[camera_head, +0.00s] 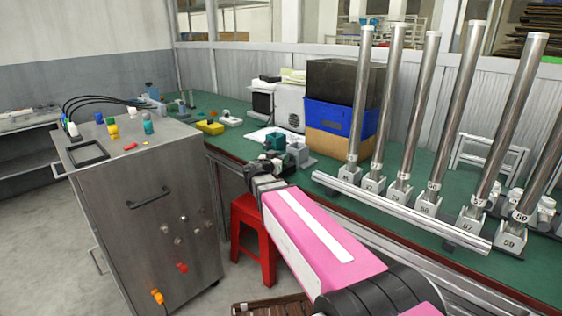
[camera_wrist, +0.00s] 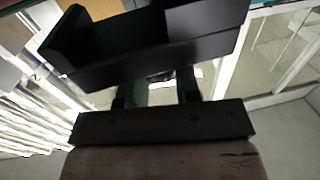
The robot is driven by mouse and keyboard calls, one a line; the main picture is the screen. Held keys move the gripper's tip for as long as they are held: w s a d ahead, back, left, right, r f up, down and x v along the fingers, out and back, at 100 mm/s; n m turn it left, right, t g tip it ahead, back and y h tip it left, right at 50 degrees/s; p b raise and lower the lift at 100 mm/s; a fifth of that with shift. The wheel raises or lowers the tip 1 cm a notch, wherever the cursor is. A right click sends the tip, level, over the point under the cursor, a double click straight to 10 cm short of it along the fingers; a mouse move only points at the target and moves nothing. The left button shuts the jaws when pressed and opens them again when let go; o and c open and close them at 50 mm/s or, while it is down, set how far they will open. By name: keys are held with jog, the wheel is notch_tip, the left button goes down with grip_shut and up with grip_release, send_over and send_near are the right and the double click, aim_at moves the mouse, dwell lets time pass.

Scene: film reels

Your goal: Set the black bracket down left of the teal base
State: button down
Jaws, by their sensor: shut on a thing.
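The black bracket (camera_wrist: 150,42) fills the top of the wrist view as a dark, stepped, U-like shape. My gripper (camera_wrist: 155,82) is shut on it, with one finger at each side below it. In the head view my gripper (camera_head: 268,168) is over the near edge of the green bench, with dark parts at its end; I cannot clearly separate bracket from gripper there. The teal base (camera_head: 275,141) stands on the bench just behind my gripper, its lower part partly hidden. The wrist view does not clearly show it.
A grey block (camera_head: 298,152) stands right of the teal base. A white sheet (camera_head: 262,134) lies behind it. A blue crate (camera_head: 330,117) and several steel tubes stand to the right. A yellow item (camera_head: 210,127) is farther left. Green bench top shows between it and the teal base.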

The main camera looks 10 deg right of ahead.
jog(key=shift+f, duration=0.6)
jog(key=shift+f, duration=0.15)
jog(key=c, duration=0.8)
grip_release()
